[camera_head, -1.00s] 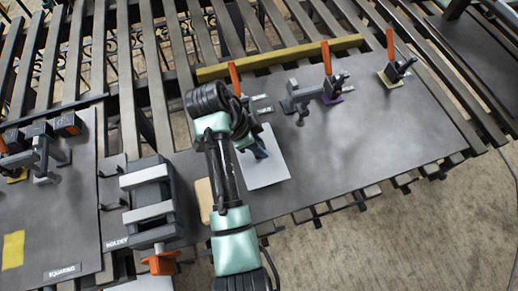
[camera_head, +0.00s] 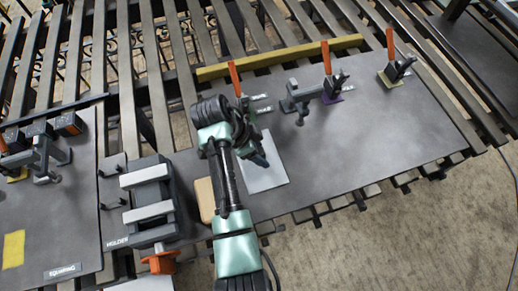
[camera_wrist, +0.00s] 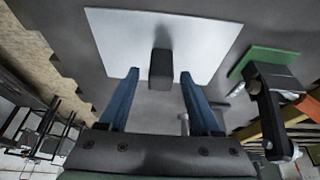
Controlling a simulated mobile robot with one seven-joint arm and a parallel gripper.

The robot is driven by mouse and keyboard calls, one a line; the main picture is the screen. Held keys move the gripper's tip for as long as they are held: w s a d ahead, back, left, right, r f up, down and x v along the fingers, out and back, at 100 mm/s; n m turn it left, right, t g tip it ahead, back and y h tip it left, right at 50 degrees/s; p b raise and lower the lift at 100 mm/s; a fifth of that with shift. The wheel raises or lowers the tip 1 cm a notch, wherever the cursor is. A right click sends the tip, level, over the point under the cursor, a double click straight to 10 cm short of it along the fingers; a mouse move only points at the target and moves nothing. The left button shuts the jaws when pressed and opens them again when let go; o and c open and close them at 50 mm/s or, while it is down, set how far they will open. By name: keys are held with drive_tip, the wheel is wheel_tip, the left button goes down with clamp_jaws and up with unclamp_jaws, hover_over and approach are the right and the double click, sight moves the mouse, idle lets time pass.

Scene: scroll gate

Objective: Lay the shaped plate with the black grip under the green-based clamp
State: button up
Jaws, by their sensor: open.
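The shaped plate (camera_head: 268,178) is a light grey sheet lying flat on the dark worktop, partly behind my arm in the head view. In the wrist view the plate (camera_wrist: 105,35) bears an upright black grip (camera_wrist: 161,68). My gripper (camera_wrist: 160,73) is open, its two blue fingers pointing at the plate with the grip seen in the gap between them; whether the tips reach down around it I cannot tell. My gripper (camera_head: 261,162) is over the plate in the head view. The green-based clamp (camera_wrist: 265,62) stands right of the plate in the wrist view.
A purple-based clamp (camera_head: 331,88) and a yellow-based clamp (camera_head: 393,74) stand farther right, both with raised orange handles. A long yellow bar (camera_head: 290,57) lies along the back. A grey holder (camera_head: 150,200) and a tan block (camera_head: 205,198) are left of my arm.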

drive_tip(key=p+v, duration=0.1)
drive_tip(key=v, duration=1.1)
drive_tip(key=w+r+n+t+y, duration=0.2)
drive_tip(key=w+r+n+t, duration=0.35)
drive_tip(key=r, duration=0.85)
drive_tip(key=w+r+n+t+y, duration=0.15)
drive_tip(key=w+r+t, duration=0.55)
drive_tip(key=r, duration=0.7)
drive_tip(key=s+d+r+n+t, duration=0.1)
drive_tip(key=s+r+n+t, duration=0.15)
drive_tip(key=r, duration=0.55)
drive_tip(key=s+d+r+n+t, duration=0.1)
drive_tip(key=s+d+r+t, duration=0.2)
drive_tip(key=r, duration=0.5)
drive_tip(key=s+r+n+t, duration=0.4)
drive_tip(key=s+r+t, duration=0.4)
drive_tip(key=s+r, duration=0.5)
drive_tip(key=shift+y, duration=0.35)
